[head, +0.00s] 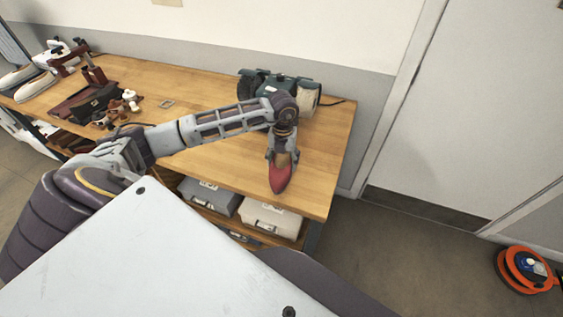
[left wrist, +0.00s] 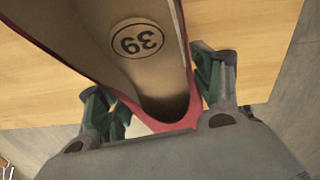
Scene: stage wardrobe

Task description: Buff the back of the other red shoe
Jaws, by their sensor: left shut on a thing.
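A red shoe (head: 281,177) with a tan inside is held by my left gripper (head: 283,157) over the front right part of the wooden workbench. In the left wrist view the shoe (left wrist: 188,50) shows its insole marked 39. The gripper's green-padded fingers (left wrist: 160,92) are on both sides of the shoe's heel end, shut on it. The toe points away from the gripper. A dark green buffing machine (head: 270,86) stands behind, at the back of the bench, with a dark wheel on the left and a pale wheel on the right. My right gripper is out of view.
The wooden bench (head: 325,150) is clear around the shoe. Pale shoes (head: 35,88), a dark leather piece (head: 85,103) and small items lie at its left. Grey and white boxes (head: 270,218) sit on the shelf below. An orange cable reel (head: 524,269) is on the floor at right.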

